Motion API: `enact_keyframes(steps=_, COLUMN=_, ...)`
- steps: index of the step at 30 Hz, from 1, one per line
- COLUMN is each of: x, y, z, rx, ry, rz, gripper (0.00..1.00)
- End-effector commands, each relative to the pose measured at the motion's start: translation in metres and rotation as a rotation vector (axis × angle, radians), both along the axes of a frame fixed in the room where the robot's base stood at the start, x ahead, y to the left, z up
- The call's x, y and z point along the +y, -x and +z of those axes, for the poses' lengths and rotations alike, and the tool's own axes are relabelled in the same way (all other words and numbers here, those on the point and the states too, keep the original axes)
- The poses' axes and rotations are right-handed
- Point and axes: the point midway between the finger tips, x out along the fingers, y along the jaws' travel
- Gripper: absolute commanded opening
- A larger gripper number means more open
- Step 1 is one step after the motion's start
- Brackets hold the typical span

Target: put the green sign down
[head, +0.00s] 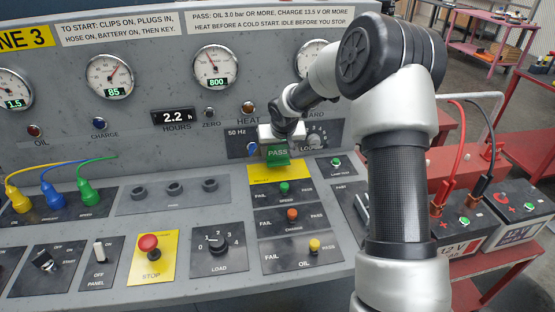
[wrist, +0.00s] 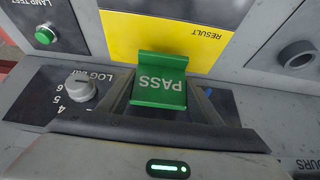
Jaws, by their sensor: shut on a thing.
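The green sign (head: 278,155) reads PASS and is held in my gripper (head: 281,138) above the sloped console. In the wrist view the sign (wrist: 160,82) sits between the two fingers of my gripper (wrist: 160,105), with its lettering upside down. A yellow panel marked RESULT (wrist: 150,40) lies just beyond the sign in the wrist view. In the head view this yellow panel (head: 280,176) is just below the sign, partly covered by it. I cannot tell how high the sign is above the console.
A LOG knob (wrist: 80,88) and a green lamp test button (wrist: 45,35) are near the gripper. Below the yellow panel are FAIL/PASS switches (head: 284,187). A red stop button (head: 148,244) and a load dial (head: 216,242) stand lower left. Batteries (head: 520,205) are at the right.

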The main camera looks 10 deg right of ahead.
Motion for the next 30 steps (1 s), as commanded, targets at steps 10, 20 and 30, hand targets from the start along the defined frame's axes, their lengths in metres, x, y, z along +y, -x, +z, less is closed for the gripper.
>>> enact_keyframes(steps=10, x=0.0, y=0.0, z=-0.029, rx=0.0, ry=0.0, rz=0.001, gripper=0.36)
enact_keyframes(steps=20, x=0.0, y=0.0, z=-0.032, rx=0.001, ry=0.0, rz=0.001, gripper=0.75)
enact_keyframes(steps=30, x=0.0, y=0.0, z=-0.029, rx=0.001, ry=0.0, rz=0.001, gripper=0.77)
